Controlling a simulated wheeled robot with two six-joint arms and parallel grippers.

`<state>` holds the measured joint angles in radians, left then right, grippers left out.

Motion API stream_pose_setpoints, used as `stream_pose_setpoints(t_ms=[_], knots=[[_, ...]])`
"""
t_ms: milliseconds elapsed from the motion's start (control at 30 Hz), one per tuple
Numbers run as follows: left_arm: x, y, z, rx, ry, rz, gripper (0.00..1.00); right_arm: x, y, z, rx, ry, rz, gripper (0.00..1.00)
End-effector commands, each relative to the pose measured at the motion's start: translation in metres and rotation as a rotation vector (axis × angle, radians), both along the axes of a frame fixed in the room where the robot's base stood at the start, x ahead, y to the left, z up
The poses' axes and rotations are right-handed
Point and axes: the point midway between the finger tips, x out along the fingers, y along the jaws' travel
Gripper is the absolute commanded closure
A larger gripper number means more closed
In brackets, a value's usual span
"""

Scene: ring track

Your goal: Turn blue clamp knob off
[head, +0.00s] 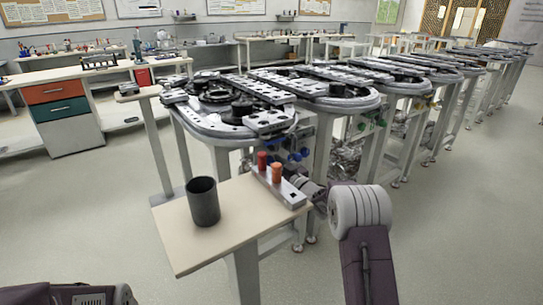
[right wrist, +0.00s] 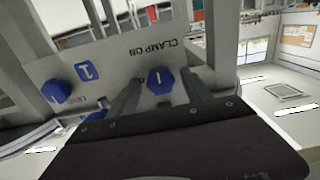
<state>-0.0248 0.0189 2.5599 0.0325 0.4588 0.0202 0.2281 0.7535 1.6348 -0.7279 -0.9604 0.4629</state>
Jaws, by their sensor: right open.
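The blue clamp knob (right wrist: 160,81) is a faceted knob with a white "I" mark, on a light grey panel. A "CLAMP ON" label is printed above it in the right wrist view. My right gripper (right wrist: 162,88) is open, with one dark finger on each side of this knob. I cannot tell whether the fingers touch it. In the head view small blue knobs (head: 294,157) show under the near track station, and my right arm reaches toward that side. My left gripper is not in view; only part of my left arm shows at the bottom left.
A second blue knob (right wrist: 55,92) and a blue plate marked "2" (right wrist: 88,72) sit left of the clamp knob. Open floor lies to the right.

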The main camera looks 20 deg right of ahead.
Motion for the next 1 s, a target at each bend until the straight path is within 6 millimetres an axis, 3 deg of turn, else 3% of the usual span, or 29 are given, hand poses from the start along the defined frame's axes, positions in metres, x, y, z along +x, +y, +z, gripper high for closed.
stream_pose_setpoints(t_ms=[267,467,500,767,1000], knots=[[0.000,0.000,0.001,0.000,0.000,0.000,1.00,0.002,0.001,-0.002,0.000,0.000,0.000,0.43],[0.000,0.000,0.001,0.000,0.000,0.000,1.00,0.001,0.001,-0.001,0.000,0.000,0.000,0.96],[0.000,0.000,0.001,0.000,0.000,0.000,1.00,0.001,0.001,-0.001,0.000,0.000,0.000,1.00],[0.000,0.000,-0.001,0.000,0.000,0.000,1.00,0.001,0.001,-0.002,-0.025,-0.009,0.000,1.00],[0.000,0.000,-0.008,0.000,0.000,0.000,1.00,0.001,0.000,-0.002,-0.150,-0.056,0.000,1.00]])
